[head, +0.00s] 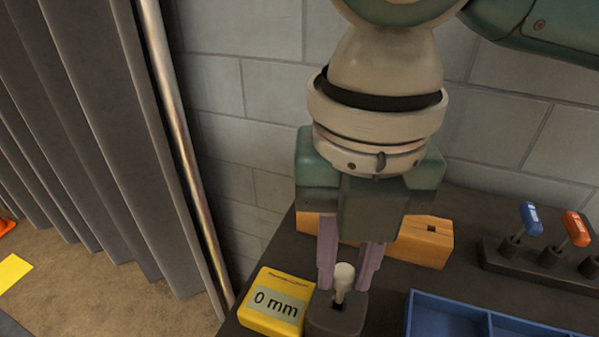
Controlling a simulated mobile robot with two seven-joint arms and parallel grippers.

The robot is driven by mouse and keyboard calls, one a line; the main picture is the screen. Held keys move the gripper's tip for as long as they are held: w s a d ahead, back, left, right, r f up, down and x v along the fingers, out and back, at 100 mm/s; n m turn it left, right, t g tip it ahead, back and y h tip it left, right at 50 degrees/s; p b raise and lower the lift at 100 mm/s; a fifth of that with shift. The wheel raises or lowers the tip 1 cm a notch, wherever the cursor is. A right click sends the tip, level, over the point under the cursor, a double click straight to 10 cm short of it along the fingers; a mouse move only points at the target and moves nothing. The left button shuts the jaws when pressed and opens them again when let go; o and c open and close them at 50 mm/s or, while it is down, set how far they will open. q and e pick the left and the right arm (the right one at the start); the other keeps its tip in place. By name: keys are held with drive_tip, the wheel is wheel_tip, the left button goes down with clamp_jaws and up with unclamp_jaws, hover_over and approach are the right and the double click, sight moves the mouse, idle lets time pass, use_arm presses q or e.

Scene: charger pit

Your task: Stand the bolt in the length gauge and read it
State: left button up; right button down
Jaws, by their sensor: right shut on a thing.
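The length gauge has a yellow body (266,318) with a display (277,302) reading "0 mm". A dark grey block (337,319) stands at its right side. The pale bolt (344,274) is upright, head up, over this dark block. Its lower end meets the block's top in the picture; I cannot tell whether it is in the opening or just above it. My right gripper (348,278) points down with its purple fingers on either side of the bolt, shut on it. My left gripper is out of view.
A wooden block (428,244) with a dark hole lies behind my right gripper. A blue divided tray (446,318) is at the front right. A dark rack (527,264) holds a blue-handled tool (531,217) and an orange-handled tool (577,228). A grey block wall closes the back.

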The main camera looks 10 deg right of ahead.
sight(345, 276)
drive_tip(key=shift+f+b, duration=1.1)
drive_tip(key=shift+f, duration=0.95)
idle(0.4)
drive_tip(key=c, duration=0.6)
unclamp_jaws()
drive_tip(key=shift+c, duration=0.2)
wheel_tip(345, 276, up, 10)
drive_tip(key=shift+f+p, duration=0.1)
drive_tip(key=shift+p, duration=0.95)
